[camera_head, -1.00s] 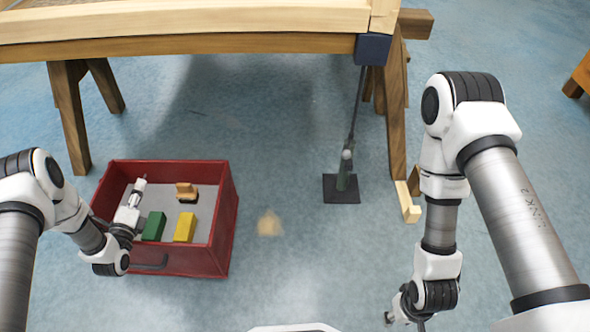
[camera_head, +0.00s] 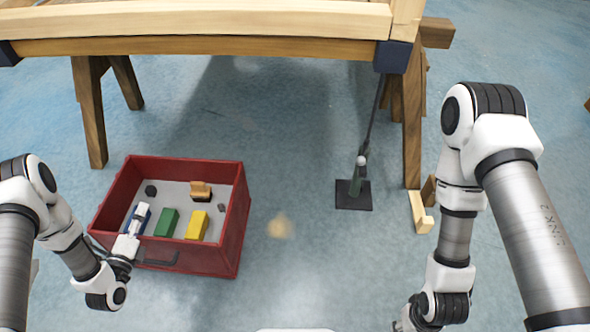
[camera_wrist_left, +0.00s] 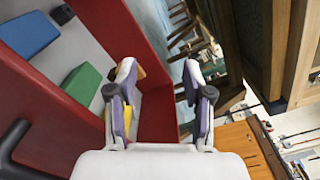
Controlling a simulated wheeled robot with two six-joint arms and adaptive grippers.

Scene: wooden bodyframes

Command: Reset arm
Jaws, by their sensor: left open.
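My left gripper (camera_head: 141,212) is at the near wall of the red box (camera_head: 237,235), toward its left side. In the left wrist view the left gripper (camera_wrist_left: 160,80) has its fingers spread apart with nothing between them. My right arm hangs at the right of the head view. The right gripper (camera_head: 405,325) is only partly in view at the bottom edge, and its fingers cannot be made out.
The box holds a green block (camera_head: 166,222), a yellow block (camera_head: 197,225), a blue block (camera_wrist_left: 28,37), a wooden-handled brush-like item (camera_head: 201,191) and small dark pieces. A wooden frame on trestles (camera_head: 200,47) stands behind. A dark stand (camera_head: 353,194) is right of the box.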

